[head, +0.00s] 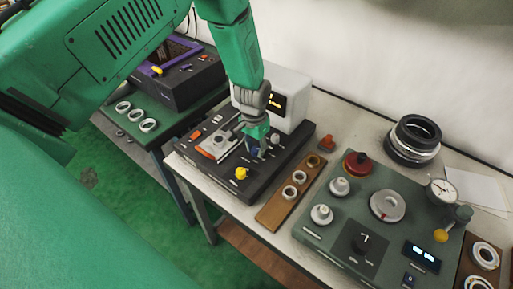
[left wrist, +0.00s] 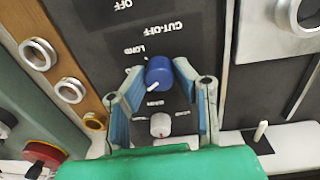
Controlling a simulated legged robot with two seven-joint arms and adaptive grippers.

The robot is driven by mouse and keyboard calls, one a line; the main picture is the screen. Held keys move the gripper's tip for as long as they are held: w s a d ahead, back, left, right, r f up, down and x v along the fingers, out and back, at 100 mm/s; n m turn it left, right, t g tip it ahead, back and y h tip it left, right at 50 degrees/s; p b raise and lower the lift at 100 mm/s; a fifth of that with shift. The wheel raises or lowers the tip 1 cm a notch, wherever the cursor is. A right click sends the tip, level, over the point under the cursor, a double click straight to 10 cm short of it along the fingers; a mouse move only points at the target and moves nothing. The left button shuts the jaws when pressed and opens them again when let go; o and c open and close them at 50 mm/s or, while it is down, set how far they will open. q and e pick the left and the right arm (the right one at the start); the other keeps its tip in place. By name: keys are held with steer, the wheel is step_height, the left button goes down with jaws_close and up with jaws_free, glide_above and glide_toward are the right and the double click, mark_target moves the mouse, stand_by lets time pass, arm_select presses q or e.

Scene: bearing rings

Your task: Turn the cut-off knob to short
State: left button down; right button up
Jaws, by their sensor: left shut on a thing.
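The blue knob (left wrist: 158,70) stands on the black panel (left wrist: 105,50), just below the upside-down CUT-OFF lettering in the left wrist view. A white pointer mark on the knob's edge points toward the lower left of that view. Smaller lettering lies around the knob, and I cannot read all of it. My left gripper (left wrist: 157,76) has its blue-padded fingers on both sides of the knob and is shut on it. In the head view the left gripper (head: 257,148) reaches down onto the black panel and largely hides the knob. My right gripper is not in view.
A white-and-red knob (left wrist: 160,125) is close to the fingers. A yellow knob (head: 241,173) is at the panel's front. A wooden strip with rings (head: 272,212) lies beside it, then a green console (head: 322,238). A white box (head: 288,90) stands behind.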

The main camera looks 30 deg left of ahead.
mark_target(254, 148)
arm_select(q)
steer(key=shift+n, duration=0.5)
steer(key=c, duration=1.3)
jaws_free()
steer(key=shift+r, duration=0.25)
step_height(254, 148, up, 11)
steer(key=shift+a+r, duration=0.2)
steer(key=shift+a, duration=0.1)
